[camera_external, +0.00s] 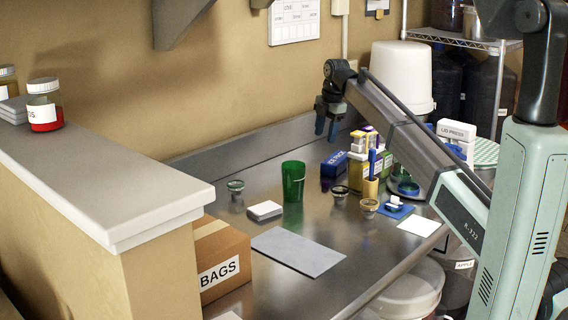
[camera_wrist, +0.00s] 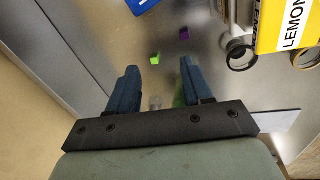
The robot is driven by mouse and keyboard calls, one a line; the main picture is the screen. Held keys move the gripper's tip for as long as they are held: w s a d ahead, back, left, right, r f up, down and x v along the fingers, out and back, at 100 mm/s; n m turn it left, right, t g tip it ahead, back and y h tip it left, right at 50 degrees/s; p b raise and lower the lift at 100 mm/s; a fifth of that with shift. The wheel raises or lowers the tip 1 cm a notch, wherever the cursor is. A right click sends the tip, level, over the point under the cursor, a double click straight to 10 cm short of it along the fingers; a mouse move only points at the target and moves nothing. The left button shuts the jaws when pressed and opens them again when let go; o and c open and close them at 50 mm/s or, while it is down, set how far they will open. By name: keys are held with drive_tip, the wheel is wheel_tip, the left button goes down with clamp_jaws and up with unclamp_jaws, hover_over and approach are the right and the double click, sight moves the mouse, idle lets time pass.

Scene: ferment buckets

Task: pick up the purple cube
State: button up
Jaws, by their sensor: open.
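The small purple cube (camera_wrist: 184,33) lies on the metal counter in the wrist view, ahead of and slightly right of the gap between my fingers. In the external view my gripper (camera_external: 329,119) hangs above the back of the counter, near the wall. A small green cube (camera_wrist: 155,58) shows between my fingertips in the wrist view, on the counter below.
A green cup (camera_external: 293,181) stands mid-counter. A blue box (camera_external: 334,164) and a yellow lemon box (camera_wrist: 285,25) stand near a white bucket (camera_external: 402,78). Jar rings (camera_wrist: 241,56) lie beside the lemon box. A grey mat (camera_external: 298,252) lies in front, near a cardboard box (camera_external: 222,262).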

drive_tip(key=s+a+n+g+h, duration=0.1)
drive_tip(key=s+n, duration=0.1)
drive_tip(key=s, duration=0.1)
hover_over(325, 182)
drive_tip(key=a, duration=0.1)
drive_tip(key=shift+h, duration=0.3)
wheel_tip(325, 182, down, 10)
drive_tip(key=shift+r, duration=0.25)
drive_tip(key=shift+w+d+f, duration=0.1)
drive_tip(key=shift+d+f, duration=0.15)
drive_tip(key=shift+f, duration=0.85)
drive_tip(key=shift+d+f, duration=0.25)
drive_tip(key=shift+f, duration=1.35)
clamp_jaws()
